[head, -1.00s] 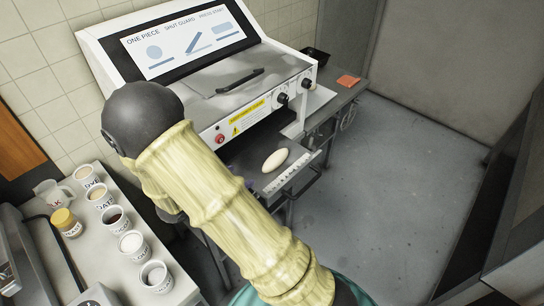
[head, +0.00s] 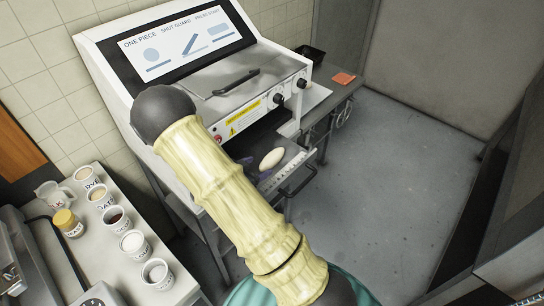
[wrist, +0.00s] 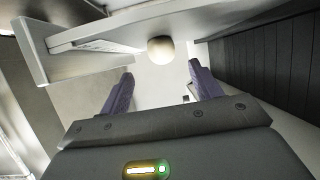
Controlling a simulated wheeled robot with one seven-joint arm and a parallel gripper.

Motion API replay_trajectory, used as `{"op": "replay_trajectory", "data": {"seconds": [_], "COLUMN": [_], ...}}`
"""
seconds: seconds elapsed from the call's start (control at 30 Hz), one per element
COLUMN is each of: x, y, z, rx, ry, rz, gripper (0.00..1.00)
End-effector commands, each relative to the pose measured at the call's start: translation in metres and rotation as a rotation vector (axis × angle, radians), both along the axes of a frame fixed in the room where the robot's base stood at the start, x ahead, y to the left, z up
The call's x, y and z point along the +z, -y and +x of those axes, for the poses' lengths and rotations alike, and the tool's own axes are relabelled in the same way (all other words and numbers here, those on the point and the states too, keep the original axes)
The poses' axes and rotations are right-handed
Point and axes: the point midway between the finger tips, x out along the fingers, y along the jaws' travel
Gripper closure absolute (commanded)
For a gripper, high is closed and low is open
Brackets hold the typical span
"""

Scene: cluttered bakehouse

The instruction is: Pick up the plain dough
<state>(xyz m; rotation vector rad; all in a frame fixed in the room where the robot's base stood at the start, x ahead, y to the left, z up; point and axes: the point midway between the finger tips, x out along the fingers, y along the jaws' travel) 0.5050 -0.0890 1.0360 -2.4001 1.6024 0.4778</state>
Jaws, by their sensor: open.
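The plain dough (head: 272,158) is a pale, smooth oval piece lying on the pull-out tray (head: 291,172) at the front of the dough machine. In the wrist view the dough (wrist: 161,50) shows end-on as a rounded cream shape. My gripper (wrist: 160,82) is open and empty there, its two purple fingers apart with the dough beyond the tips and roughly between them. In the head view my arm hides most of the gripper; a bit of purple finger shows just left of the dough.
The white machine (head: 215,70) with its grey hood and knobs stands behind and above the tray. Several labelled tubs line the left counter (head: 110,262). The floor at right is clear.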

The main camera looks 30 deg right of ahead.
Motion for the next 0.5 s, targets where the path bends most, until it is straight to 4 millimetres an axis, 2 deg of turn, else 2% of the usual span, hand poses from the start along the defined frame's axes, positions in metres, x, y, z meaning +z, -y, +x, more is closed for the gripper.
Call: {"op": "replay_trajectory", "data": {"seconds": [0.03,0.17,0.5], "x": [-0.001,-0.007,-0.009], "y": [0.008,0.019,0.021], "z": [0.003,0.008,0.009], "rx": [-0.003,-0.001,0.0], "ry": [-0.001,0.0,0.001], "rz": [0.0,0.0,0.0], "gripper": [0.36,0.36,0.36]}}
